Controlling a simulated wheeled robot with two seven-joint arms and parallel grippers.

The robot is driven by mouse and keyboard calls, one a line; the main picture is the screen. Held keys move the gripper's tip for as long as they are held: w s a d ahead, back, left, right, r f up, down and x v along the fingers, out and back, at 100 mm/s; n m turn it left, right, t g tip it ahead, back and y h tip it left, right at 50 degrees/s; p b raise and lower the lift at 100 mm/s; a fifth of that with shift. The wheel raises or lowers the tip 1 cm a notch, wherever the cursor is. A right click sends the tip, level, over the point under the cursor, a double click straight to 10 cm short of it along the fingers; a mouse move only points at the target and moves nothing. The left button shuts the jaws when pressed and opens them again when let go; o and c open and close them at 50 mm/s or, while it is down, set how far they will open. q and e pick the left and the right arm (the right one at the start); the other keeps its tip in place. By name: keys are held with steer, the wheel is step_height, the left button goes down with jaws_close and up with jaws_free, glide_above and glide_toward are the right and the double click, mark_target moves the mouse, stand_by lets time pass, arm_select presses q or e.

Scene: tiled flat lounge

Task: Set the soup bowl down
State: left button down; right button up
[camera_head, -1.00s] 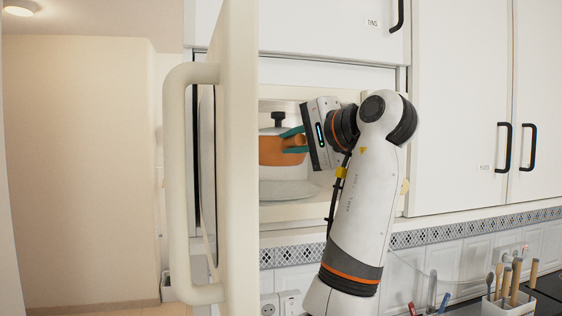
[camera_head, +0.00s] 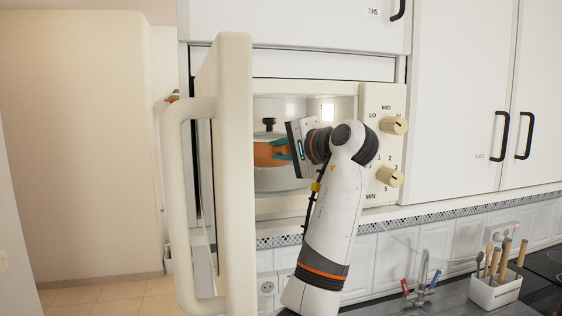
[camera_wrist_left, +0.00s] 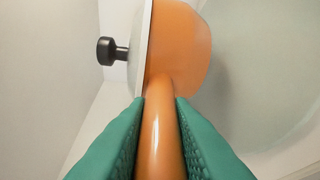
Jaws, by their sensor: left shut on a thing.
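The soup bowl (camera_head: 264,154) is orange, with a pale lid and a black knob. It is inside the open microwave (camera_head: 375,200), partly hidden by the door edge and my gripper. My left gripper (camera_head: 281,149) reaches into the microwave from the right, its green fingers shut on the bowl's handle. In the left wrist view the orange handle (camera_wrist_left: 163,140) runs between both green fingers, with the bowl (camera_wrist_left: 180,45) beyond them. A pale round plate (camera_head: 285,178) lies under the bowl. I cannot tell whether the bowl touches it. My right gripper is not in view.
The microwave door (camera_head: 235,170) stands open at the left, its long handle (camera_head: 172,200) towards me. Two control knobs (camera_head: 394,126) are right of the opening. A white holder with utensils (camera_head: 494,292) stands on the counter at lower right.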

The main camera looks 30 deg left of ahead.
mark_target(265, 165)
arm_select(q)
step_height(265, 165, down, 2)
steer(key=shift+a+f+p, duration=0.1)
steer(key=shift+f+p, duration=0.1)
steer(key=shift+p, duration=0.85)
steer(key=shift+w+a+f, duration=0.1)
steer(key=shift+a+f, duration=0.05)
steer(key=shift+f, duration=0.2)
steer(key=shift+f, duration=0.1)
steer(key=shift+f, duration=0.15)
steer(key=c, duration=1.3)
jaws_free()
